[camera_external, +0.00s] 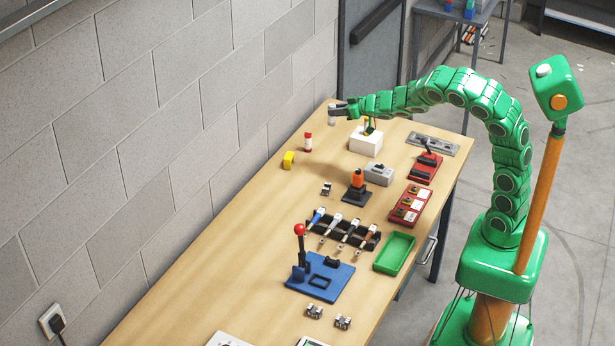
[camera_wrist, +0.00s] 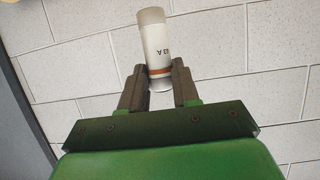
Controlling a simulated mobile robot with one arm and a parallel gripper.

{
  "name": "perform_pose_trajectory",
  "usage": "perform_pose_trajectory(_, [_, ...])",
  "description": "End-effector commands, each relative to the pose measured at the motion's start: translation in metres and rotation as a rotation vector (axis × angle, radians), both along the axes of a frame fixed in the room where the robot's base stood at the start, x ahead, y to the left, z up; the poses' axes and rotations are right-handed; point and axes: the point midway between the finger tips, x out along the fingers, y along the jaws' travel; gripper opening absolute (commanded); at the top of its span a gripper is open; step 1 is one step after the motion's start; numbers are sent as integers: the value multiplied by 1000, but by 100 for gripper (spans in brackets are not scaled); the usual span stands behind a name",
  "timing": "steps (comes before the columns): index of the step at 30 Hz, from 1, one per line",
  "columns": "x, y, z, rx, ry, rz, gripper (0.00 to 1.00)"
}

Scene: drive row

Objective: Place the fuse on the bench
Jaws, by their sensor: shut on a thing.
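My gripper (camera_wrist: 159,88) is shut on a fuse (camera_wrist: 154,42), a pale cylinder with dark lettering and an orange-brown band near the fingertips. In the external view my gripper (camera_external: 334,109) is at the far end of the wooden bench (camera_external: 180,303), near the wall. The fuse (camera_external: 331,118) shows there as a small whitish piece below the fingertips. I cannot tell whether its lower end touches the bench top. A second small cylinder (camera_external: 308,142), white with red ends, stands upright on the bench, nearer the camera than my gripper.
A yellow block (camera_external: 289,160) lies near the wall side. A white box (camera_external: 366,141) stands right of my gripper. An orange-topped lever (camera_external: 357,186), a green tray (camera_external: 394,252) and a blue base with a red-knobbed lever (camera_external: 320,281) stand nearer. The bench's wall side is mostly clear.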

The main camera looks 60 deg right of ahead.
Motion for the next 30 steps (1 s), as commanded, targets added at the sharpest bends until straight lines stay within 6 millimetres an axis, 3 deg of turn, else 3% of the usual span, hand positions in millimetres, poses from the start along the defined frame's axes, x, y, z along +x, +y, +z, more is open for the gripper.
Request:
perform_pose_trajectory(8, [9,40,8,-5,-2,-120,0])
perform_pose_trajectory(14, [8,89,13,-3,-1,-158,0])
perform_pose_trajectory(20, [5,153,23,0,-2,-126,0])
perform_pose_trajectory(30, [-13,279,55,1,-1,41,0])
